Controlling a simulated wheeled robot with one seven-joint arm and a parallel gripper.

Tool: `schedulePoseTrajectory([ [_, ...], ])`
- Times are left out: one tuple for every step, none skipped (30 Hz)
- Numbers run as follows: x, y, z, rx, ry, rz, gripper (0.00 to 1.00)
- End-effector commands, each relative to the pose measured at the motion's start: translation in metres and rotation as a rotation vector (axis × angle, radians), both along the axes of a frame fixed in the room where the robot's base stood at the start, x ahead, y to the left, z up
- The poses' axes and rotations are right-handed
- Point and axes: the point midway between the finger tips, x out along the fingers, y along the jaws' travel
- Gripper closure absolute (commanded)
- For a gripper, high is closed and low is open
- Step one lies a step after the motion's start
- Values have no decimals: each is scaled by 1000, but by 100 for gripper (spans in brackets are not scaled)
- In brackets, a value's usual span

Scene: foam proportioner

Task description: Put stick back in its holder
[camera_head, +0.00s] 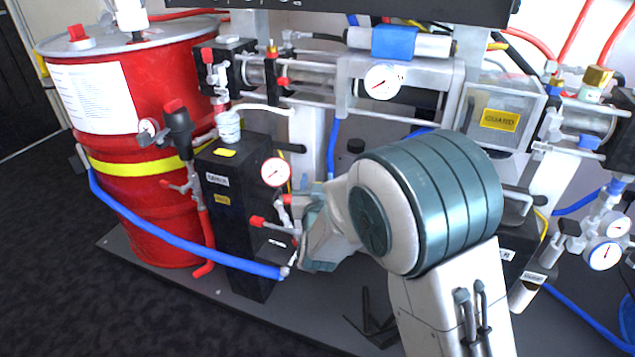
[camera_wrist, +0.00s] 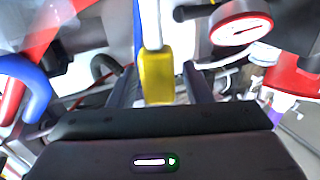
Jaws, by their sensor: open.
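A pale rod with a yellow end piece (camera_wrist: 157,75) hangs down into the wrist view, between the two dark fingers of my gripper (camera_wrist: 160,92). It may be the stick, but I cannot tell for sure. The fingers are apart, with a visible gap on each side of the yellow piece. In the head view my gripper is mostly hidden by my own arm, beside the front of the black cabinet (camera_head: 232,180). I cannot make out a stick or its holder in the head view.
A red drum (camera_head: 140,220) with a yellow band stands at left. A blue hose (camera_head: 190,240) crosses in front of the black cabinet. A round gauge (camera_head: 276,172) and a red-tipped lever (camera_head: 257,221) are close to my gripper. Pipes and valves fill the right side.

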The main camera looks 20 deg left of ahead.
Motion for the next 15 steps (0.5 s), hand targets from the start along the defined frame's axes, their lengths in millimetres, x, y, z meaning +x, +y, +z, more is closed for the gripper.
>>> schedulePoseTrajectory([
  [-4, -1, 4, -1, 2, 2, 55],
  [-10, -2, 3, 0, 1, 2, 55],
  [-18, -5, 3, 0, 1, 3, 55],
  [-25, -7, 3, -1, 3, 4, 55],
  [-31, -9, 4, 0, 1, 3, 55],
  [-40, -12, 4, -1, 2, 3, 55],
  [-46, -14, 4, -1, 2, 2, 55],
  [-53, -16, 3, -1, 2, 2, 55],
  [-61, -19, 4, -1, 1, 3, 55],
  [-68, -21, 3, -1, 2, 3, 55],
  [-74, -23, 4, 0, 1, 3, 55],
  [-81, -25, 3, -1, 2, 3, 55],
  [-86, -27, 3, -2, 2, 2, 55],
  [-90, -29, 3, -1, 1, 2, 55],
  [-96, -31, 3, -2, 2, 1, 55],
])
